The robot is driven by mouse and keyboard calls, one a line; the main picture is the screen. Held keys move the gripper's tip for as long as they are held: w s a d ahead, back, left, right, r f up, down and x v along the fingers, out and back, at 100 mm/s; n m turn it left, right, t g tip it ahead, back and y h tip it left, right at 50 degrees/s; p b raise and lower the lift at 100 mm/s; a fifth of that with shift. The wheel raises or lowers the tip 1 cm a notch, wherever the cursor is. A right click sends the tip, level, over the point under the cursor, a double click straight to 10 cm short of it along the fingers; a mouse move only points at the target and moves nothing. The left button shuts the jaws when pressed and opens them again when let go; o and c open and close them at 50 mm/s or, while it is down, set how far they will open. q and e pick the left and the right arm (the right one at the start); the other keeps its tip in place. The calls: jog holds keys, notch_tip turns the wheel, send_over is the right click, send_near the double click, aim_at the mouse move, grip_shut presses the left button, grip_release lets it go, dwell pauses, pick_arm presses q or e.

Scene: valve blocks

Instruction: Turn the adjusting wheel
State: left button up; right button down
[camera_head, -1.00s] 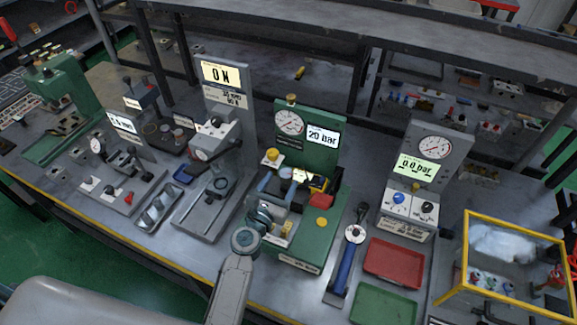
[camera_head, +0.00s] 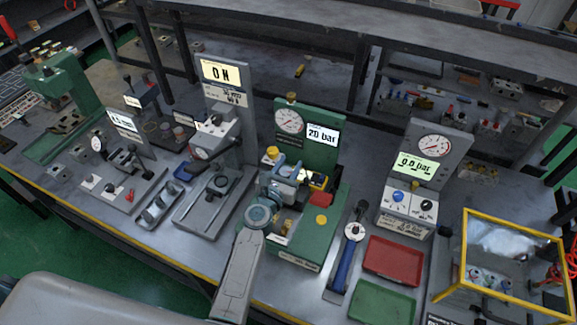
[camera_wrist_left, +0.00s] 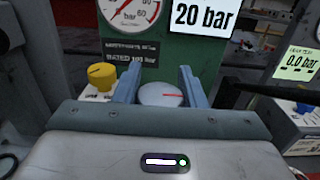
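The green valve block (camera_head: 322,222) stands mid-bench with a round gauge and a "20 bar" display (camera_head: 322,137). In the left wrist view a pale round wheel with a red mark (camera_wrist_left: 161,95) sits low on its front; I take this as the adjusting wheel. My left gripper (camera_head: 287,170) is at this block. In the left wrist view its two grey-blue fingers (camera_wrist_left: 160,84) stand apart, one on each side of the wheel. Whether they touch it cannot be told. In the head view the gripper hides the wheel. My right gripper is not in view.
A yellow knob (camera_wrist_left: 101,76) is close left of the fingers. A grey "0.0 bar" unit (camera_head: 408,205), a red tray (camera_head: 392,260), a green tray (camera_head: 382,303) and a blue-handled tool (camera_head: 345,262) are to the right. A grey press (camera_head: 213,185) stands left.

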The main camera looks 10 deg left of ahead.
pick_arm(q)
jog(key=shift+m+h, duration=0.3)
jog(key=shift+h, duration=0.2)
jog(key=m+g+h, duration=0.1)
jog(key=h, duration=0.1)
jog(key=shift+d+m+h, duration=0.15)
jog(key=shift+m+h, duration=0.15)
jog(key=shift+m, duration=0.1)
jog(key=m+g+h, duration=0.1)
jog(key=m+g+h+b, duration=0.1)
jog(key=h, duration=0.1)
jog(key=shift+s+d+f+m+h, duration=0.1)
jog(key=shift+d+m+h, duration=0.05)
jog(key=shift+m+h, duration=0.2)
jog(key=m+g+h+b, duration=0.2)
jog(key=m+g+h, duration=0.1)
jog(key=m+g+h+b, duration=0.1)
jog(key=g, duration=0.1)
jog(key=shift+s+d+h, duration=0.2)
jog(key=shift+d+h, duration=0.05)
jog(key=shift+s+d+m+g+h+b, duration=0.1)
jog(key=shift+s+m+g+h+b, duration=0.1)
jog(key=shift+m+g+h+b, duration=0.9)
jog(key=shift+s+m+g+p, duration=0.1)
jog(key=shift+m+g+p, duration=0.3)
jog(key=shift+g, duration=0.4)
jog(key=o, duration=1)
